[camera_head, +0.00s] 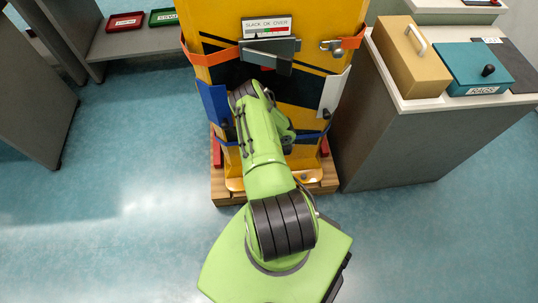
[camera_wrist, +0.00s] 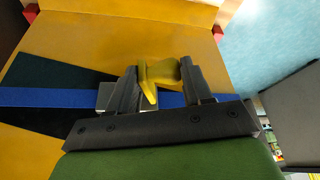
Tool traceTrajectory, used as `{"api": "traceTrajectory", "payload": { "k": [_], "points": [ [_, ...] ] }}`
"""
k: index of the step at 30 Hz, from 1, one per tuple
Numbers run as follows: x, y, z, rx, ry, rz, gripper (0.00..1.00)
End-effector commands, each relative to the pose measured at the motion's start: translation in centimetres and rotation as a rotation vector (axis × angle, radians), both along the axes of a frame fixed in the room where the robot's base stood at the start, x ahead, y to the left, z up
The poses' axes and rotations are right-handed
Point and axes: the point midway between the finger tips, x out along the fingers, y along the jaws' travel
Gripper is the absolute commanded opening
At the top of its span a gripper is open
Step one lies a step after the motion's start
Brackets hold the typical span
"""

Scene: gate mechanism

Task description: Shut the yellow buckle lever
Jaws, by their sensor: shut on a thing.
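The yellow buckle lever (camera_wrist: 162,72) stands between the two dark fingers of my gripper (camera_wrist: 158,66) in the wrist view. My gripper is shut on it. The lever sits at the blue strap (camera_wrist: 40,97), which runs across the yellow panel. A grey metal piece (camera_wrist: 106,96), perhaps part of the buckle, shows beside the left finger and is partly hidden. In the head view my green arm reaches to the front of the yellow block and covers both my gripper and the lever.
The yellow block (camera_head: 216,76) stands on a wooden pallet (camera_head: 228,199). An orange strap (camera_head: 208,56) with a grey buckle (camera_head: 270,46) crosses higher up. A grey cabinet (camera_head: 400,145) stands close on the right. The floor on the left is clear.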

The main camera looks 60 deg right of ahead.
Motion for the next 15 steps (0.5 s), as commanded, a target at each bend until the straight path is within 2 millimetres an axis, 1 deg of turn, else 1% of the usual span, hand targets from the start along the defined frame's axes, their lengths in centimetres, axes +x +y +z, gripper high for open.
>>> {"api": "traceTrajectory", "payload": {
  "k": [1,4,11,15],
  "points": [
    [0.35,0.61,-0.07,0.014,-0.006,0.012,0.0],
    [0.3,0.59,-0.07,0.016,-0.007,0.024,0.0],
    [-0.1,0.23,-0.04,0.016,-0.006,0.098,0.0],
    [-0.57,-0.32,-0.04,0.015,-0.007,0.193,0.0]
  ]
}}
